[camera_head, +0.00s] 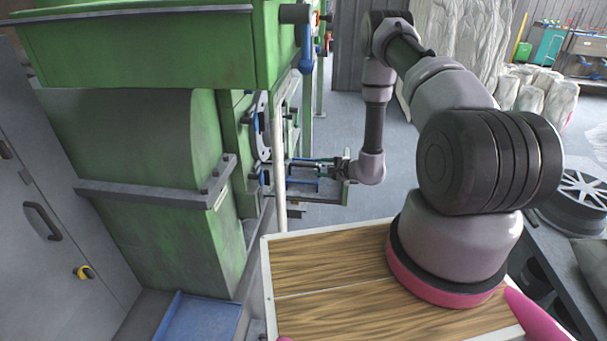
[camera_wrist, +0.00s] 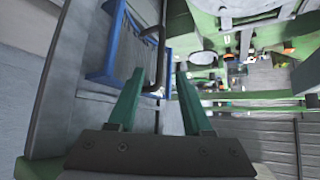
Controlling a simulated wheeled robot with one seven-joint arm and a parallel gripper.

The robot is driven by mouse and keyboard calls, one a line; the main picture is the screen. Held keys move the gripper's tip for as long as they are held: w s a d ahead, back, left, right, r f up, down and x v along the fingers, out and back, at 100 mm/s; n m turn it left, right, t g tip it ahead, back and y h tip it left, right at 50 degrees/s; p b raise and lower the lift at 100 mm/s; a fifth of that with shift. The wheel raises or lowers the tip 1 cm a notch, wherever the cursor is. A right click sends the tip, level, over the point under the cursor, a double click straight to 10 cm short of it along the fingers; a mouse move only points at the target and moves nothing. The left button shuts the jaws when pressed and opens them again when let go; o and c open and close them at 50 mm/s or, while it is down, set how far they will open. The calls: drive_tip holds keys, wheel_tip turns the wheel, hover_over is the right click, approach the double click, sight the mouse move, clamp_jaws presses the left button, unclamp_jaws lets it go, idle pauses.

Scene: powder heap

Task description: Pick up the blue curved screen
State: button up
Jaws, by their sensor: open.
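My gripper (camera_head: 306,163) reaches left from the arm towards the side of the green machine in the head view. In the wrist view, its two green fingers (camera_wrist: 160,74) are spread apart with no object clearly held between them. A blue frame with a grey inner panel (camera_wrist: 100,74) lies beyond the fingers, mostly left of centre, and looks like the blue curved screen. Its lower bar passes behind the left finger. In the head view, blue bars (camera_head: 303,187) show just below the gripper; I cannot tell whether they belong to the screen.
The green machine (camera_head: 140,45) fills the left, close to my gripper. A pale upright post (camera_head: 278,165) stands beside the gripper. A blue tray (camera_head: 200,320) lies at the lower left. A dark bent pipe or handle (camera_wrist: 161,55) crosses near the fingertips. Open floor (camera_head: 345,120) lies behind.

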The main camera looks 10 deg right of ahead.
sight(308, 166)
drive_tip(key=x, duration=0.8)
drive_tip(key=shift+w+a+f, duration=0.1)
drive_tip(key=shift+w+f, duration=0.05)
drive_tip(key=shift+w, duration=0.15)
clamp_jaws()
idle(1.1)
